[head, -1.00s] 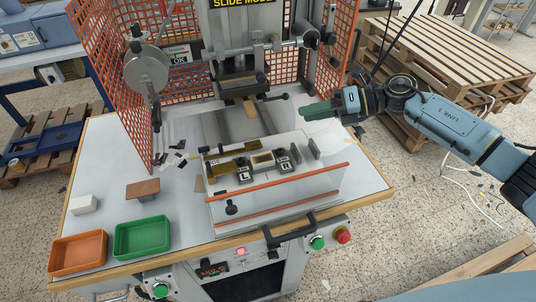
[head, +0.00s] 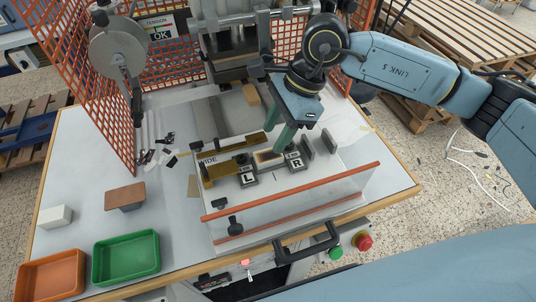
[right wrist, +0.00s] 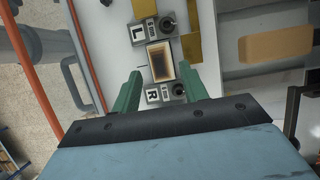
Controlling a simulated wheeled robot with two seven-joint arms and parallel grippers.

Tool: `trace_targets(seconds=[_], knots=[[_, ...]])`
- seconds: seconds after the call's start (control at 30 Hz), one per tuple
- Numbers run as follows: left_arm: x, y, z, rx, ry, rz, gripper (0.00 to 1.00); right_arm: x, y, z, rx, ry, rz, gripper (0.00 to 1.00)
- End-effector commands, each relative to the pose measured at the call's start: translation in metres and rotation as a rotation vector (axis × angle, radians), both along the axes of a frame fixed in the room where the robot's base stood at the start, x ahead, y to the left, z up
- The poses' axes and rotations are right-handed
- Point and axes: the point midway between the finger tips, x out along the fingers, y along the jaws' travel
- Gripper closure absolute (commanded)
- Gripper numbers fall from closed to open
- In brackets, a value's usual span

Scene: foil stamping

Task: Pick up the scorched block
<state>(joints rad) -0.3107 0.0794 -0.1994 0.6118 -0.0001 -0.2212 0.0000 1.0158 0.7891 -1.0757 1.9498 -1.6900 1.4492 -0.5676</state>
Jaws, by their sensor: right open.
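In the head view the block (head: 264,156) is partly hidden by my right gripper (head: 276,144). My right gripper has green fingers and points down over the fixture, open and empty. In the right wrist view its fingertips (right wrist: 161,73) are spread to either side of the block, apart from it. The exact height above it is hard to tell. My left gripper is not in view.
A clear guard with an orange edge (head: 300,190) stands in front of the fixture. The press head (head: 232,68) is behind. An orange tray (head: 50,262), a green tray (head: 126,236), a brown-topped block (head: 125,191) and a white block (head: 55,216) stand at left.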

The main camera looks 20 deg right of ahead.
Motion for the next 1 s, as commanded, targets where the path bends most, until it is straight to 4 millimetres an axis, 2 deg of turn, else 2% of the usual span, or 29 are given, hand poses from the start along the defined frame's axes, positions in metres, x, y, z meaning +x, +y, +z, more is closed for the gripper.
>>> trace_targets(seconds=[0.17, 0.3, 0.5, 0.77, 1.0], knots=[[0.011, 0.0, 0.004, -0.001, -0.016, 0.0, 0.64, -0.001, 0.004, -0.011, 0.001, 0.002, 0.0, 0.56], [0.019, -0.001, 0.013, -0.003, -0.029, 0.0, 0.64, -0.002, 0.01, -0.029, 0.001, 0.006, -0.001, 0.56], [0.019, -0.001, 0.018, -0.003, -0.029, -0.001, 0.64, -0.002, 0.019, -0.053, 0.002, 0.002, 0.0, 0.56], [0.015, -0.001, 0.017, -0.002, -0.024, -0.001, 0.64, -0.002, 0.019, -0.057, 0.002, 0.0, -0.001, 0.56], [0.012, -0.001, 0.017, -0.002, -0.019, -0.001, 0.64, -0.002, 0.019, -0.056, 0.002, 0.0, -0.001, 0.85]])
